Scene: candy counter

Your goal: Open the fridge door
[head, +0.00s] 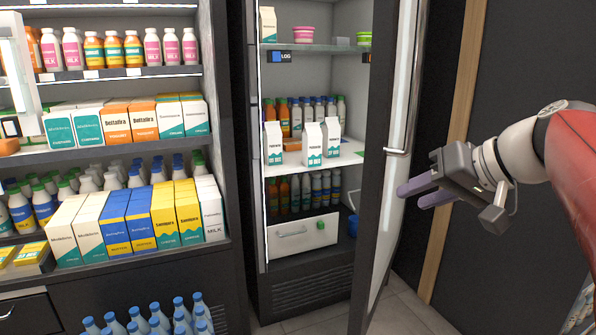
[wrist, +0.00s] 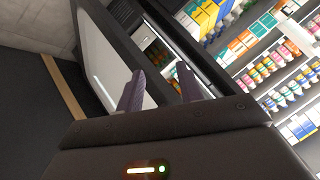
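The fridge door (head: 382,110) stands open, swung outward on the right of the fridge (head: 305,262), whose lit shelves are exposed. A long pale vertical handle (head: 411,75) runs along the door, with its lower bracket at mid-height. My gripper (head: 418,193) is right of the door, just below the handle bracket, fingers pointing left. Its two purple-grey fingers are apart with nothing visible between them. In the wrist view my gripper (wrist: 158,88) is open, with the door (wrist: 100,58) beyond the fingers. I cannot tell whether the fingertips touch the door.
An open shelf unit (head: 130,75) with milk cartons and bottles stands left of the fridge. Inside the fridge are cartons (head: 312,143), bottles and a white drawer (head: 303,238). A dark wall with a wooden strip (head: 447,190) is behind my arm. Tiled floor (head: 400,315) shows below.

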